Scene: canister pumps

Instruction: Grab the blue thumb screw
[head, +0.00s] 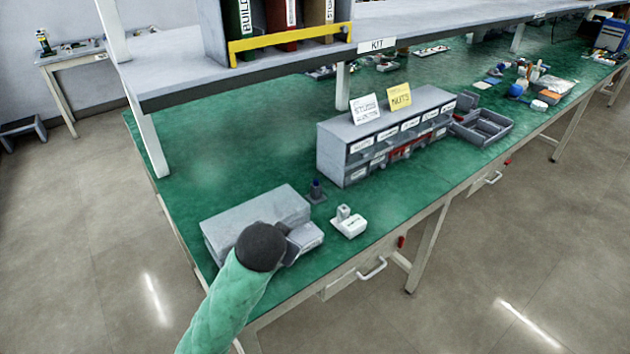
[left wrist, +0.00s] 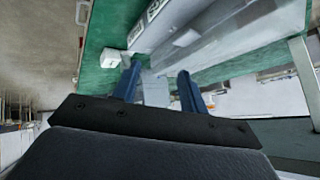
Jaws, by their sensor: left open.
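A small dark blue piece (head: 316,186), which looks like the blue thumb screw, stands upright on a small dark grey base on the green bench. It is too small to make out in detail. My left arm reaches in from the bottom of the head view, its dark wrist in front of a grey box; the fingers are hidden there. In the left wrist view my left gripper (left wrist: 157,78) is open, its two blue fingers apart, with no blue screw seen between them. My right gripper is not in view.
The long grey box (head: 255,217) lies left of the blue piece. A white device (head: 349,223) stands to its right. A grey drawer cabinet (head: 340,178) with cards on top stands behind. A shelf (head: 200,73) overhangs the bench. Green surface (head: 210,165) behind the box is clear.

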